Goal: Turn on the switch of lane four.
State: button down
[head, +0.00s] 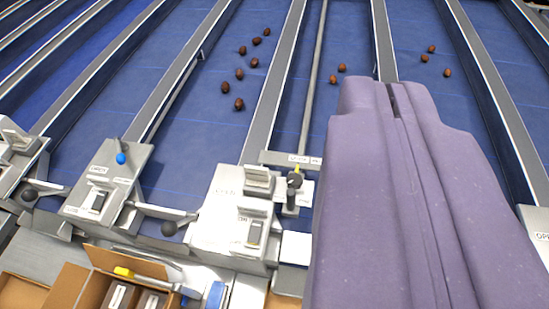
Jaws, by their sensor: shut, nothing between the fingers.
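My gripper (391,86) is shut and empty, a large purple shape over the right half of the head view. Its tips lie over a lane divider, beyond the row of control panels. A metal control panel (222,222) left of my gripper carries a white rocker switch (254,233), with another switch-like block (259,180) above it. A panel farther left carries a rocker switch (97,200) and a blue knob (121,158). I cannot read lane numbers, so I cannot tell which switch is lane four's. My gripper hides whatever lies beneath it.
Blue lanes (200,130) run away between grey dividers (268,112), with several brown dates (239,74) on them. Levers with black balls (169,229) stick out between panels. A black-and-yellow fitting (294,180) stands close left of my gripper. Open cardboard boxes (75,285) are in front.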

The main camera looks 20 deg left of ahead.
jog(key=w+a+f+g+p, duration=0.3)
jog(key=w+f+p, duration=0.2)
jog(key=w+f, duration=0.15)
jog(key=w+a+f+g+p, duration=0.3)
jog(key=w+f+p, duration=0.2)
jog(key=w+f, duration=0.15)
jog(key=s+a+f+g+p, duration=0.1)
jog(key=a+f+g+p, duration=0.2)
jog(key=f, duration=0.6)
jog(key=a+f+g+p, duration=0.2)
jog(key=f+g+p, duration=0.1)
jog(key=f, duration=0.6)
jog(key=shift+s+a+f+p, duration=0.35)
jog(key=shift+s+a+p, duration=0.05)
jog(key=shift+p, duration=0.2)
jog(key=shift+s, duration=0.1)
jog(key=shift+s+r, duration=0.2)
jog(key=shift+s, duration=0.5)
jog(key=shift+r, duration=0.1)
